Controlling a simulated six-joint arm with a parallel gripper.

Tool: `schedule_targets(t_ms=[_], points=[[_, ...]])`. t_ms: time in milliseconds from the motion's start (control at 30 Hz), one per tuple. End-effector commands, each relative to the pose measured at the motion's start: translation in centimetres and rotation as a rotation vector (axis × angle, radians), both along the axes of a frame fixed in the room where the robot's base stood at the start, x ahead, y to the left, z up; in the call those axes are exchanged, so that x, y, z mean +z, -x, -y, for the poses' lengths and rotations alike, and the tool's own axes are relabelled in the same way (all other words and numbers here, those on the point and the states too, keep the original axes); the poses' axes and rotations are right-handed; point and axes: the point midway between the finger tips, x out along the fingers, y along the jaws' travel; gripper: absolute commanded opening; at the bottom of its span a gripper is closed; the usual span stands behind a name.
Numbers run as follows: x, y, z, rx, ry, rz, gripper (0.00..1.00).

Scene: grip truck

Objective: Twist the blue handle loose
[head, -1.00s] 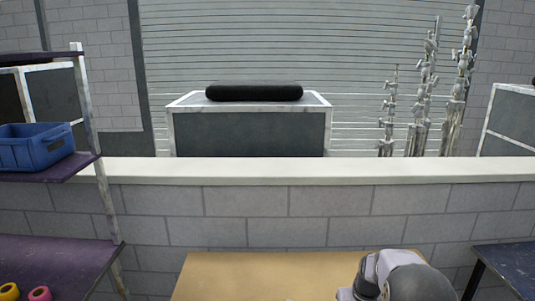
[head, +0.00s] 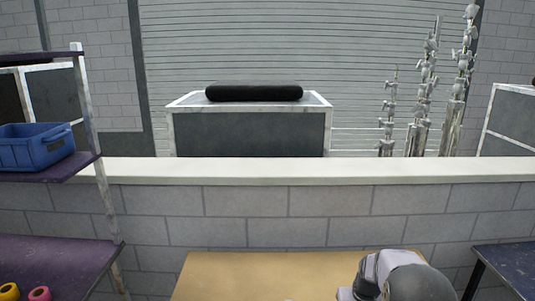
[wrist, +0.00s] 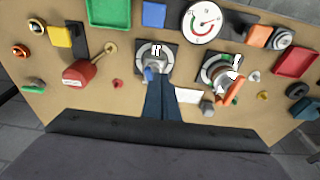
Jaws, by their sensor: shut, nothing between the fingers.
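In the wrist view, a small blue handle (wrist: 149,74) sits on a dark square plate with a pale dial (wrist: 155,58), near the middle of the tan board. My gripper (wrist: 159,82) comes up from the bottom of the view, its two dark fingers together and empty. The fingertips lie just below and right of the blue handle. They partly overlap the lower part of the fixture, and I cannot tell whether they touch it. The head view shows my arm at the lower right but neither the handle nor the fingers.
An orange handle on a second dial (wrist: 234,87) is close on the right. A red block (wrist: 79,73) with a tan lever is on the left. A round gauge (wrist: 202,21) is above. In the head view, a blue bin (head: 35,148) sits on a left shelf.

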Motion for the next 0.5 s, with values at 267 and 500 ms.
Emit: schedule_targets(t_ms=[267,500], points=[[-0.22,0.01,0.00,0.000,0.000,0.000,0.00],[-0.85,0.00,0.00,0.000,0.000,0.000,0.00]])
